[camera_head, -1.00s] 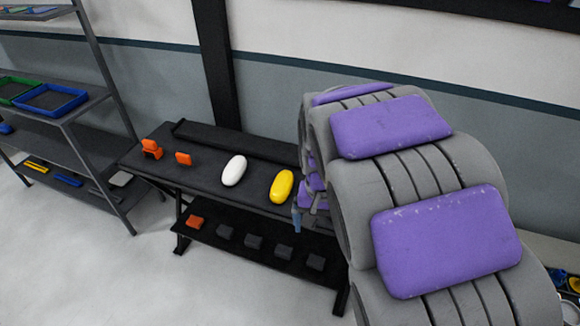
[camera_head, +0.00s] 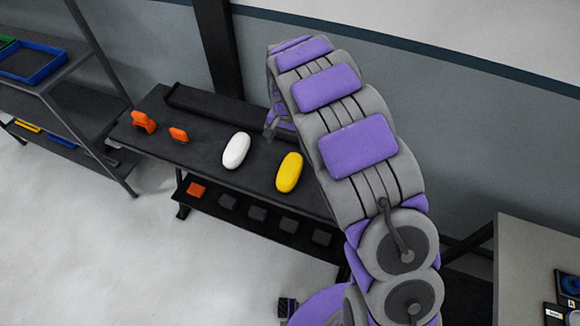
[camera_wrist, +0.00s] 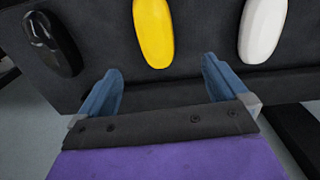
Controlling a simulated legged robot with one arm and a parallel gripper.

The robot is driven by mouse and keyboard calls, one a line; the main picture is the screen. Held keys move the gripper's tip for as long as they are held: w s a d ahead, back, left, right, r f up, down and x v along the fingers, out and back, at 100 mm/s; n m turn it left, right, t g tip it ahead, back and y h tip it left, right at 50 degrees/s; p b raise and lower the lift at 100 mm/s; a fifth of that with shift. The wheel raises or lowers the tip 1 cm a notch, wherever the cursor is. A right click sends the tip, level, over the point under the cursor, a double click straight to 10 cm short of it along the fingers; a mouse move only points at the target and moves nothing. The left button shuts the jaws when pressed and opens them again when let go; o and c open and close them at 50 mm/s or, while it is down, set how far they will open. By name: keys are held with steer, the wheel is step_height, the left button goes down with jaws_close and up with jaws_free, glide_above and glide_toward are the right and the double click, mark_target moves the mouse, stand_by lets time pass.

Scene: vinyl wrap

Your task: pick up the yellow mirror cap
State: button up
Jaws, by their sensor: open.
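The yellow mirror cap (camera_head: 289,172) is a smooth oval lying on the black bench top, right of a white cap. In the wrist view the yellow cap (camera_wrist: 154,32) is at the top centre, its upper end cut off by the frame. My gripper (camera_wrist: 160,84) is open and empty, its two blue fingers spread apart. The yellow cap lies beyond the fingertips, roughly in line with the gap between them. In the head view my arm hangs over the bench's far side, with the gripper (camera_head: 269,131) small and partly hidden.
The white cap (camera_head: 236,150) lies beside the yellow one; a black cap (camera_wrist: 51,44) lies on its other side. Two orange items (camera_head: 143,121) stand at the bench's left. The bench (camera_head: 200,158) has a lower shelf with several blocks. A rack (camera_head: 84,108) stands left.

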mark_target(289, 166)
step_height(289, 166, down, 11)
steer(key=shift+d+f+b, duration=0.1)
steer(key=shift+d+b, duration=0.05)
steer(key=shift+b, duration=0.95)
steer(key=f, duration=0.1)
steer(key=f+b, duration=0.1)
steer(key=f, duration=0.3)
steer(key=shift+s+d+f+b, duration=0.1)
steer(key=shift+d+b, duration=0.15)
steer(key=shift+b, duration=0.1)
steer(key=c, duration=1.1)
